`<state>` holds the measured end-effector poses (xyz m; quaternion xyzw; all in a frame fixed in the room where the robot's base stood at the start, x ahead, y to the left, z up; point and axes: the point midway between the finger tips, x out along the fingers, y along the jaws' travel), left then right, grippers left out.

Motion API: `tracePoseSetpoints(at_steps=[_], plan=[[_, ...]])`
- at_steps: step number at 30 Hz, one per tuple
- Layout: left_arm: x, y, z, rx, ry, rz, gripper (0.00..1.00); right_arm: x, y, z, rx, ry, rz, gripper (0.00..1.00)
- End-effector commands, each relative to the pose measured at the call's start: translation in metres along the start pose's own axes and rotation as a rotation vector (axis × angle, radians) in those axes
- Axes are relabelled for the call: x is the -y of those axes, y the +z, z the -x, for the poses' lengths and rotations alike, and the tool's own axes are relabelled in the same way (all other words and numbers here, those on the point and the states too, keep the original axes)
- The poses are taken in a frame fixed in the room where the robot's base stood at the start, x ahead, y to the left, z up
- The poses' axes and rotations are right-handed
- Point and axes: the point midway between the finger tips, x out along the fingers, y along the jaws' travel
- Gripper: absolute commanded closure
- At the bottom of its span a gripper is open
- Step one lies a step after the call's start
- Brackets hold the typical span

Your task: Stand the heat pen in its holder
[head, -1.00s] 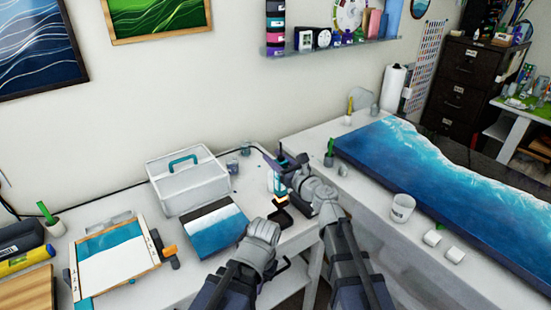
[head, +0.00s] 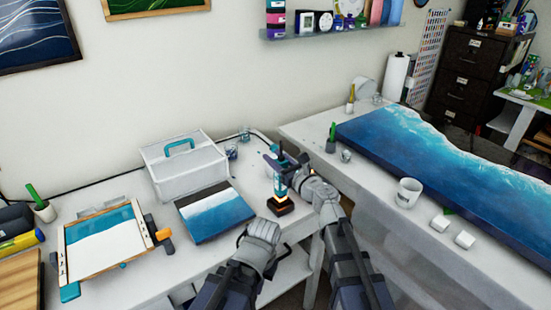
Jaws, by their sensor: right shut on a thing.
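The heat pen (head: 279,184) is a slim teal-blue tool with a dark upper end. It stands roughly upright near the right front part of the left table. My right gripper (head: 277,164) is shut on its upper part. The dark holder (head: 282,209) is directly below the pen, with a small yellow-orange part where the two meet. I cannot tell whether the pen's lower end is inside the holder or just above it. My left gripper (head: 264,231) is low in front of the table, apart from the pen; its fingers are not clear.
A blue and white seascape panel (head: 214,213) lies left of the holder, with a white box (head: 184,170) behind it. Small jars (head: 232,150) stand at the back. A higher white table (head: 370,189) with a long blue resin panel (head: 440,160) is close on the right.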

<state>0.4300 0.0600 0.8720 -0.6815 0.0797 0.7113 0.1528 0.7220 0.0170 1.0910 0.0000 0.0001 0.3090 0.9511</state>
Motion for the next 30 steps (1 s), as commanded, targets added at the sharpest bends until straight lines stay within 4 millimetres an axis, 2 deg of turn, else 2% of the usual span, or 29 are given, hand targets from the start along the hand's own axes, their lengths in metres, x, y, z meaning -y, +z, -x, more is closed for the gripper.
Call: tracePoseSetpoints(at_steps=[3,13,14,15,23,30], plan=[[-0.0008,-0.0004,-0.0078,0.0,0.0,0.0,1.0,0.0,-0.0078,0.0,0.0,0.0,0.0,1.0],[-0.0008,-0.0005,-0.0082,0.0,0.0,0.0,1.0,0.0,-0.0082,0.0,0.0,0.0,0.0,1.0],[-0.0008,-0.0005,-0.0082,0.0,0.0,0.0,1.0,0.0,-0.0082,0.0,0.0,0.0,0.0,0.58],[-0.0008,-0.0005,-0.0082,0.0,0.0,0.0,1.0,-0.0001,-0.0082,0.0,0.0,0.0,0.0,0.53],[-0.0008,-0.0005,-0.0082,0.0,0.0,0.0,1.0,0.0,-0.0083,0.0,0.0,0.0,0.0,0.24],[-0.0008,-0.0005,-0.0083,0.0,0.0,0.0,1.0,0.0,-0.0084,0.0002,0.0,0.0,0.0,0.24]])
